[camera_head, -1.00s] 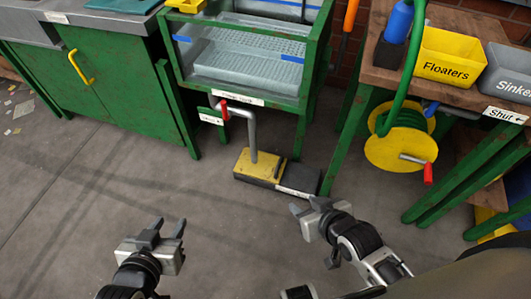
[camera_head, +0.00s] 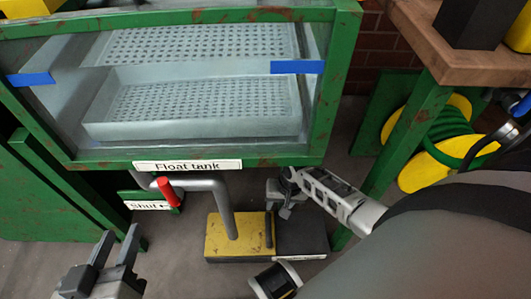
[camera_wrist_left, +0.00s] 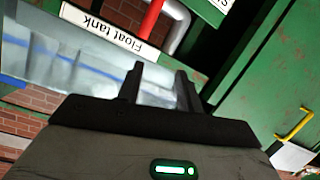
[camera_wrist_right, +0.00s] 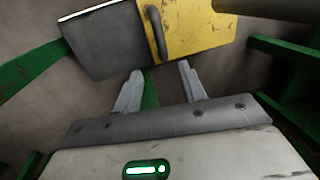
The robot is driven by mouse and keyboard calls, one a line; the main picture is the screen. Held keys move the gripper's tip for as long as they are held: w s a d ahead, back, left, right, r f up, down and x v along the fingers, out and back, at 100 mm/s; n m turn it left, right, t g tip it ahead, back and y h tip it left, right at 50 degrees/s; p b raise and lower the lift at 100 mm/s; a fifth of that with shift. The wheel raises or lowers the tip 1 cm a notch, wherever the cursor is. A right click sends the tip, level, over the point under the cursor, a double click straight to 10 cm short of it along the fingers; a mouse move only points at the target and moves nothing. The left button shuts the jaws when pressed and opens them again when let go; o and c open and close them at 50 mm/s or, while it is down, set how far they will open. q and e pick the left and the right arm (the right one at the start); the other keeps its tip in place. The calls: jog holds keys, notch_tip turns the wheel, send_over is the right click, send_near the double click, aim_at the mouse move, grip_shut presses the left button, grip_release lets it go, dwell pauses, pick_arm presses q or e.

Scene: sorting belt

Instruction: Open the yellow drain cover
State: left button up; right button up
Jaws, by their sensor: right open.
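The yellow drain cover (camera_head: 225,240) lies flat on a low dark drain box (camera_head: 300,240) on the floor, below the float tank. A dark bar handle (camera_head: 268,230) stands at its right edge, beside the grey pipe. In the right wrist view the cover (camera_wrist_right: 200,25) and its handle (camera_wrist_right: 156,32) show beyond my fingertips. My right gripper (camera_head: 280,204) is open and empty, close to the handle but apart from it; it also shows in the right wrist view (camera_wrist_right: 160,85). My left gripper (camera_head: 117,248) is open and empty at the lower left.
The glass float tank (camera_head: 200,165) in a green frame overhangs the drain box. A grey drain pipe (camera_head: 222,205) with a red lever (camera_head: 168,192) runs down to the cover. A yellow hose reel (camera_head: 430,150) and workbench (camera_head: 450,60) stand right.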

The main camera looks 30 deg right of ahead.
jog(key=b, duration=0.5)
send_over(269, 224)
jog(key=d, duration=0.1)
notch_tip(269, 224, down, 8)
jog(key=f+b, duration=0.2)
jog(key=f, duration=0.1)
jog(key=f+b, duration=0.1)
jog(key=f, duration=0.1)
jog(key=shift+a+b, duration=0.3)
jog(key=shift+b, duration=0.1)
pick_arm(q)
notch_tip(269, 224, up, 8)
jog(key=w+m+t+h, duration=0.2)
jog(key=m+t+h, duration=0.1)
jog(key=t+h, duration=0.1)
jog(key=shift+w+d+r+t+h, duration=0.2)
jog(key=shift+w+d+t+h, duration=0.1)
jog(key=shift+t, duration=0.6)
pick_arm(e)
jog(key=shift+f, duration=0.25)
